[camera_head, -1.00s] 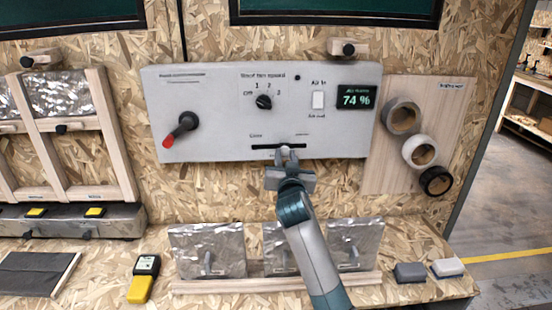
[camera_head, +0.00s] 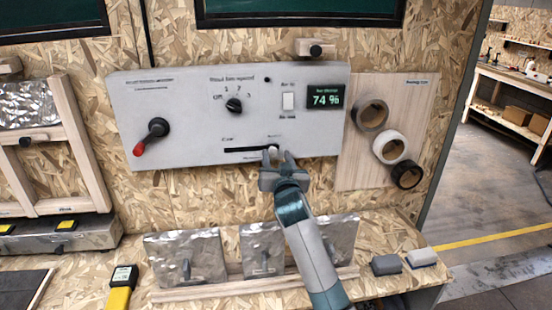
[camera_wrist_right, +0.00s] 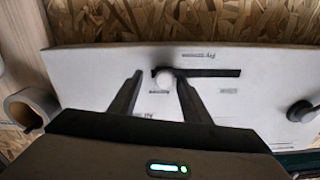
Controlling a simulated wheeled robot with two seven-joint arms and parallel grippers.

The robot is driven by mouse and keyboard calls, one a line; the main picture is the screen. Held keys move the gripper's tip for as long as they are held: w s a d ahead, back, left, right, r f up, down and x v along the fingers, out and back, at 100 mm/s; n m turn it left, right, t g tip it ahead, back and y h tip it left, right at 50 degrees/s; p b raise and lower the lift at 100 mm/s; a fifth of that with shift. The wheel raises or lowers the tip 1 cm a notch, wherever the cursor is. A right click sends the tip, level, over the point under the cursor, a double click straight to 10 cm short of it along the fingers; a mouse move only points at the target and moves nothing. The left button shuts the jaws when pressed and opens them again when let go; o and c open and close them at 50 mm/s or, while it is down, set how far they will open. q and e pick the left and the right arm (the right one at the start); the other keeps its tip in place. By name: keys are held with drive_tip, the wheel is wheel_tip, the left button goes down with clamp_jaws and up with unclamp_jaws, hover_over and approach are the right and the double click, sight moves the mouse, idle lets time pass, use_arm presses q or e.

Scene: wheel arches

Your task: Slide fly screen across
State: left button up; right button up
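My right gripper (camera_head: 272,156) is at the knob, with one finger on each side. In the right wrist view, which is turned upside down, the knob (camera_wrist_right: 163,82) lies between the open fingertips of my right gripper (camera_wrist_right: 159,78). There is a clear gap on the left of the knob; the right finger is close to it, and contact cannot be told. My left gripper is not in view.
The panel also has a red-tipped lever (camera_head: 152,136), a rotary dial (camera_head: 234,105), a white switch (camera_head: 288,101) and a 74 % display (camera_head: 325,95). Tape rolls (camera_head: 388,147) hang at the right. Metal plates (camera_head: 187,258) stand on the bench below my right arm.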

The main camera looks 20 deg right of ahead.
drive_tip(key=shift+s+a, duration=0.1)
drive_tip(key=shift+a, duration=0.1)
drive_tip(key=shift+s+a, duration=0.1)
drive_tip(key=shift+s, duration=0.35)
drive_tip(key=b+v, duration=0.5)
drive_tip(key=v, duration=1.1)
drive_tip(key=shift+s, duration=0.15)
